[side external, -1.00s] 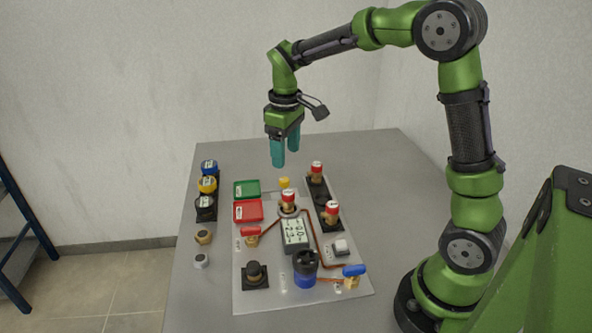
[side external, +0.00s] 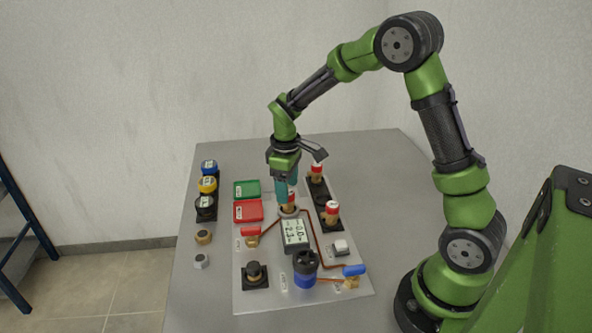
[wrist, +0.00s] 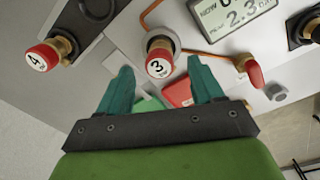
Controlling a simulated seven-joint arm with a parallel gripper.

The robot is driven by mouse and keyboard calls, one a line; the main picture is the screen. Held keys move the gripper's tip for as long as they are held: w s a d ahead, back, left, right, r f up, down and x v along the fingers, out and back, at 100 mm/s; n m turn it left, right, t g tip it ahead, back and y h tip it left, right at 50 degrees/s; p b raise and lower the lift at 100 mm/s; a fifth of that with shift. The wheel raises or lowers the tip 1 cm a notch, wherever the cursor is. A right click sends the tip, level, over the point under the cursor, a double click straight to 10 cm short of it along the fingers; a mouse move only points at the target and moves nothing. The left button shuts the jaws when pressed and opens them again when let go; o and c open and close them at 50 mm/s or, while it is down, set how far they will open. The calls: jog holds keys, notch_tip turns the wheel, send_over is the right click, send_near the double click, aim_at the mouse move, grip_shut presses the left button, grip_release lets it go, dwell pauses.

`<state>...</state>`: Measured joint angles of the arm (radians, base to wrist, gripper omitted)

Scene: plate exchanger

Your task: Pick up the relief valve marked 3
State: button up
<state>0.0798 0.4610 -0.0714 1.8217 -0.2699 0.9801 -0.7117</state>
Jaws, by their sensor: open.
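The relief valve marked 3 (wrist: 160,60) has a red cap with a white numbered top and a brass body. It stands upright on the panel by the copper pipe, and its cap shows in the side view (side external: 291,196). My gripper (side external: 286,204) is lowered over it, fingers pointing down. In the wrist view my gripper (wrist: 160,70) is open, with the valve centred between the fingertips or just beyond them. I cannot tell the exact depth. In the side view the fingers partly hide the valve.
Relief valve 4 (wrist: 42,57) stands on a dark rack to one side; another red-capped valve (side external: 317,170) is at the rack's far end. A display (side external: 296,233) sits in front. Red (side external: 248,221) and green (side external: 246,182) trays lie left. A red-handled valve (side external: 251,231) is near.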

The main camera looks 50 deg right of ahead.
aim_at(288, 208)
notch_tip(288, 208, down, 5)
jog(key=shift+s+d+r, duration=0.1)
grip_shut()
dwell(0.4)
